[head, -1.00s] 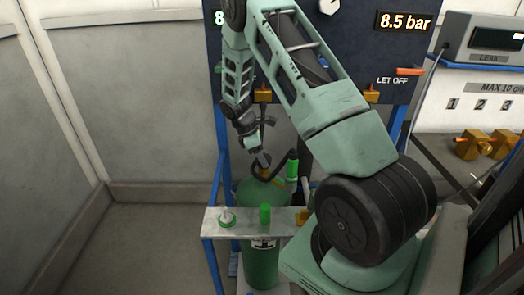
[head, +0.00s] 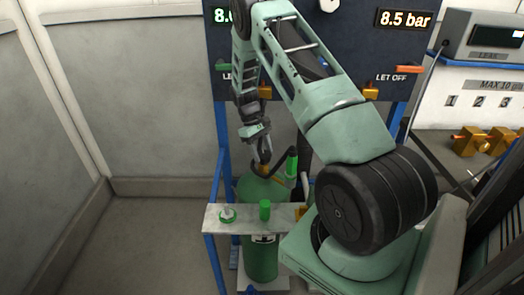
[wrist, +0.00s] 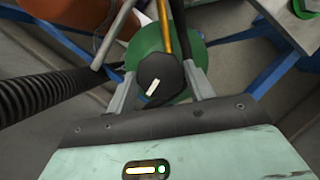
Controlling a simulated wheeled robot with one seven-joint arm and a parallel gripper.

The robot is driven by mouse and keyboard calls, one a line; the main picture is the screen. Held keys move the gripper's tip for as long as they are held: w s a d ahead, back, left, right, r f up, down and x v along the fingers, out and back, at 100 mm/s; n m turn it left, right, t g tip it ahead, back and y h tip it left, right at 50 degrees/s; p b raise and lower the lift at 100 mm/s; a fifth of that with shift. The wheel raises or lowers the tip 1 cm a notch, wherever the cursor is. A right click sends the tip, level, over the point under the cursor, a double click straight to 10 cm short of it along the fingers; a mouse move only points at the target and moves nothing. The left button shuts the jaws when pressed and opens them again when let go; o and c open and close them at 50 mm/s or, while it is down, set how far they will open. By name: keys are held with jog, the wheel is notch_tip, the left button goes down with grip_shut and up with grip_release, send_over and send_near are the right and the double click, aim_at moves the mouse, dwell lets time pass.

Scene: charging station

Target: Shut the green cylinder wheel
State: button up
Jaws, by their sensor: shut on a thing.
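The green cylinder (head: 262,255) stands upright in the blue frame behind a metal shelf. In the wrist view its round green top (wrist: 150,42) lies below my gripper. The wheel (wrist: 160,78) is a dark knob with a white mark, on top of the cylinder. My gripper (wrist: 160,84) has a finger on each side of the wheel and is shut on it. In the head view my gripper (head: 264,163) points down at the cylinder's top, and the wheel is mostly hidden there.
A black hose (head: 283,172) and a green-handled part (head: 292,163) are close to the right of my gripper. The metal shelf (head: 243,222) holds a green fitting (head: 227,213) and a green cap (head: 265,209). The panel (head: 330,60) stands behind. Open floor lies left.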

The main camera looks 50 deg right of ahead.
jog(key=shift+m, duration=0.5)
jog(key=o, duration=1)
